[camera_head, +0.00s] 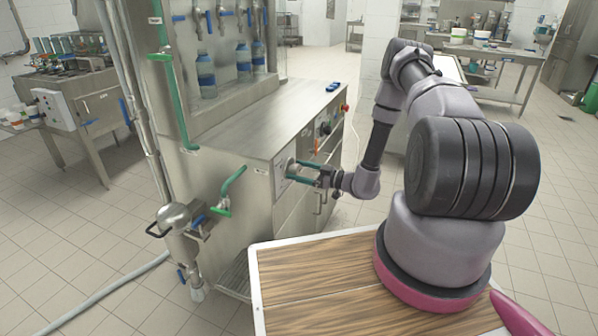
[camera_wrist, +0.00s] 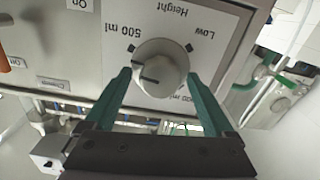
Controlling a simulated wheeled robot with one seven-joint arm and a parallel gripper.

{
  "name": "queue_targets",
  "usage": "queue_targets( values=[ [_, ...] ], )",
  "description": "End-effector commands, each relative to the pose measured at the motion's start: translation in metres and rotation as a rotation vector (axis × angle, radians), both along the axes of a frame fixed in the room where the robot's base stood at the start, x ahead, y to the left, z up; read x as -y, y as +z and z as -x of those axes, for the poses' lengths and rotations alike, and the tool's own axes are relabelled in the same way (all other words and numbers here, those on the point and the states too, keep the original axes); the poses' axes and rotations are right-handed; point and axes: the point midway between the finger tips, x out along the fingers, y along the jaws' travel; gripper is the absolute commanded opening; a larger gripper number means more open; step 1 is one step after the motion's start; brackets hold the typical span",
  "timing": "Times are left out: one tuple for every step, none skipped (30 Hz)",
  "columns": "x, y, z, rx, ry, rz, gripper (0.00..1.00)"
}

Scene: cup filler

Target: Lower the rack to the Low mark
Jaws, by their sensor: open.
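A grey round knob (camera_wrist: 160,68) sits on a white dial plate (camera_wrist: 225,38) marked "Height", with "500 ml" at upper left, "Low" at upper right and a partly hidden ml label at lower right. A dark line on the knob points toward the left, away from the Low mark (camera_wrist: 188,47). My gripper (camera_wrist: 159,78) is open, its green fingers on either side of the knob; I cannot tell whether they touch it. In the head view my gripper (camera_head: 303,171) reaches the machine's front panel. I cannot clearly pick out the rack.
The steel filling machine (camera_head: 250,130) holds several bottles (camera_head: 205,75) below taps. A red button (camera_head: 345,108) and other controls share its front panel. A pipe valve with a green handle (camera_head: 230,185) projects at its left end. Tiled floor is free to the right.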

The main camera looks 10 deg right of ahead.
Motion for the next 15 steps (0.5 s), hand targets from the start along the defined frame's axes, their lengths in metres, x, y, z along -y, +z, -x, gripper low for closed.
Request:
queue_targets(
  values=[
    [-0.0013, 0.0, -0.0006, 0.0, 0.001, 0.0, 0.89],
    [-0.0016, 0.0, -0.0008, 0.0, 0.001, 0.0, 0.89],
    [-0.0017, 0.0001, -0.0009, 0.0, 0.001, 0.0, 0.89],
    [-0.0016, 0.0001, -0.0009, 0.0, 0.001, 0.0, 0.89],
    [-0.0016, 0.0001, -0.0009, 0.0, 0.0, 0.0, 0.89],
    [-0.0015, 0.0001, -0.0008, 0.0, 0.0, 0.0, 0.89],
    [-0.0015, 0.0001, -0.0008, 0.0, 0.001, 0.0, 0.89],
    [-0.0015, 0.0001, -0.0008, 0.0, 0.001, 0.0, 0.89],
    [-0.0014, 0.0002, -0.0008, 0.001, 0.001, -0.001, 0.73],
    [-0.0014, 0.0002, -0.0008, 0.0, 0.0, 0.0, 0.62],
    [-0.0014, 0.0002, -0.0008, 0.001, 0.0, -0.001, 0.5],
    [-0.0014, 0.0002, -0.0008, 0.001, 0.0, -0.001, 0.35],
    [-0.0013, 0.0002, -0.0008, 0.001, 0.001, -0.001, 0.23],
    [-0.0013, 0.0002, -0.0008, 0.001, 0.001, -0.001, 0.12],
    [-0.0013, 0.0002, -0.0008, 0.001, 0.001, -0.001, 0.04]
  ],
)
